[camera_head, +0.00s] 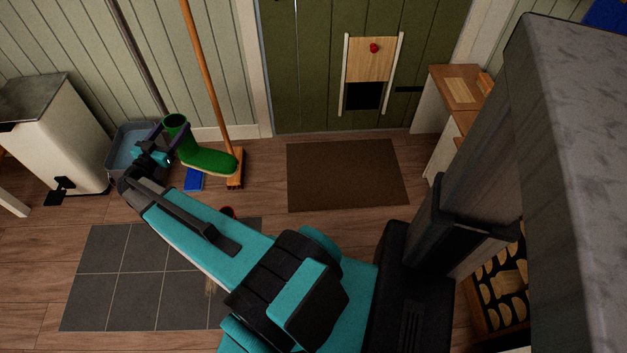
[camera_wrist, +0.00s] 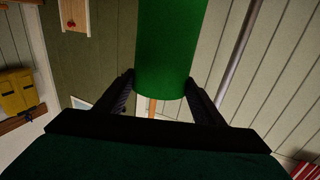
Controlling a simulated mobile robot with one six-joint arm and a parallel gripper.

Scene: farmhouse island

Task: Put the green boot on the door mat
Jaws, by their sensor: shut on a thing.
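The green boot (camera_head: 206,158) is held upright in the air by my gripper (camera_head: 166,147), left of the door mat. My gripper is shut on the boot's shaft, with its toe pointing right in the head view. In the wrist view the green shaft (camera_wrist: 168,50) stands between the two dark fingers (camera_wrist: 160,92). The brown door mat (camera_head: 347,174) lies flat on the wooden floor in front of the green door, with nothing on it. The boot's far side is hidden.
A broom (camera_head: 235,168) and a blue dustpan (camera_head: 194,180) are behind and below the boot. A grey bucket (camera_head: 122,150) and white bin (camera_head: 62,135) stand at left. A wooden cabinet (camera_head: 440,120) stands right of the mat. Dark floor tiles (camera_head: 130,280) lie in front.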

